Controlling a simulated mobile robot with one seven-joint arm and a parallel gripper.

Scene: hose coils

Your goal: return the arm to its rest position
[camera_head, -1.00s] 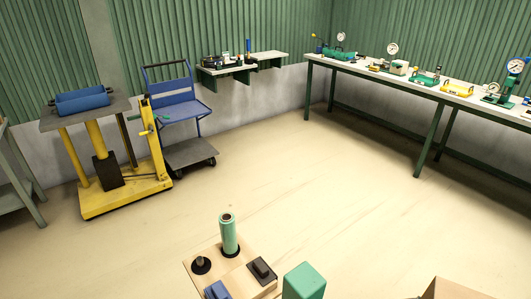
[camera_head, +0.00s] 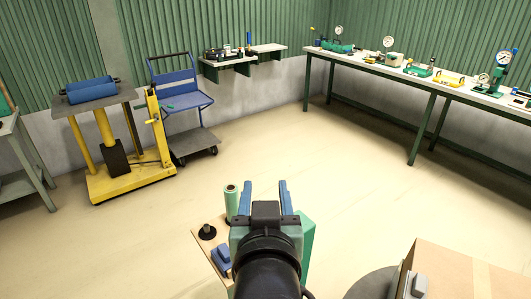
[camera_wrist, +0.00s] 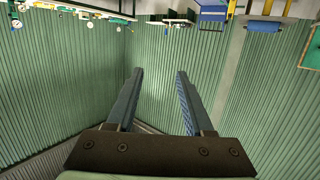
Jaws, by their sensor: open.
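My gripper (camera_head: 265,192) shows in the lower middle of the head view, its two blue fingers apart with nothing between them. It is held in front of my body, above the floor, and points away from me. In the wrist view my gripper (camera_wrist: 158,75) is also open and empty, against green corrugated wall. It partly covers a wooden board (camera_head: 205,245) on which a green cylinder (camera_head: 231,202), a black knob-like piece (camera_head: 207,232) and a blue block (camera_head: 221,257) stand.
A cardboard box (camera_head: 465,268) stands at the lower right, close to my arm. A yellow lift (camera_head: 130,178), a blue cart (camera_head: 190,105) and a long workbench (camera_head: 400,80) with several tools stand along the walls. The middle floor (camera_head: 320,160) is clear.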

